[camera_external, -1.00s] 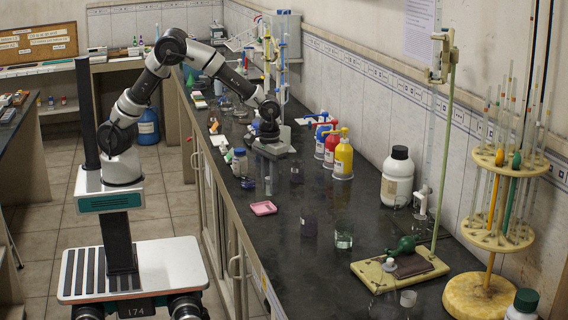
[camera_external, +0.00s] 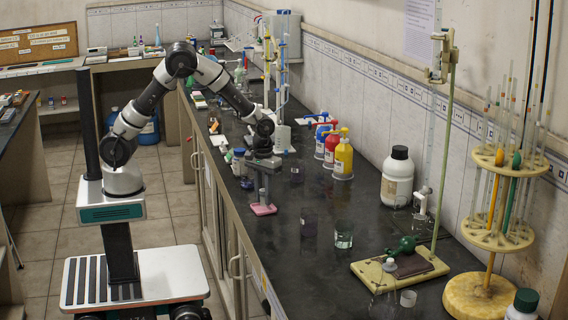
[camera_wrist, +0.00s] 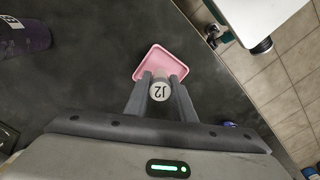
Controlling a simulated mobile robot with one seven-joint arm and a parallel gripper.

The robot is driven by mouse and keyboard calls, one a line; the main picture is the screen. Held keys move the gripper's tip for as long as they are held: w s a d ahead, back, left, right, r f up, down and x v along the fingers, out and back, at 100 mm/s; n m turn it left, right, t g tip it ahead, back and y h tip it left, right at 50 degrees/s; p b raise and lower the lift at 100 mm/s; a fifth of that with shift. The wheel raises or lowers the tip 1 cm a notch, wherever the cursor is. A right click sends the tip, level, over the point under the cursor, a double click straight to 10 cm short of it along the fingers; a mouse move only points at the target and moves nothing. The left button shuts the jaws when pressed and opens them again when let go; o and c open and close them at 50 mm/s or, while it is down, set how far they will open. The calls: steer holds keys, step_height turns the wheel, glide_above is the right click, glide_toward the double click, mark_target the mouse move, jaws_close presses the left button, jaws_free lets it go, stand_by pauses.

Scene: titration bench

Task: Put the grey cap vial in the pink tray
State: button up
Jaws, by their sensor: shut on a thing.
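The pink tray (camera_external: 263,209) lies on the dark bench near its front edge; the wrist view shows its bare floor and rim (camera_wrist: 163,60) beyond my fingers. My gripper (camera_external: 263,195) points down over the tray. In the wrist view my gripper (camera_wrist: 160,97) is shut on a vial with a round grey cap marked "J2" (camera_wrist: 159,91).
Two glass beakers, one purple-tinted (camera_external: 309,224) and one clear (camera_external: 344,234), stand right of the tray. Blue-capped bottles (camera_external: 239,160) stand behind it. Red (camera_external: 332,150) and yellow (camera_external: 343,158) wash bottles stand near the wall. The bench just right of the tray is clear.

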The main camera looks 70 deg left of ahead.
steer(key=shift+f, duration=0.55)
steer(key=shift+f, duration=0.2)
steer(key=o, duration=0.7)
steer(key=shift+o, duration=0.2)
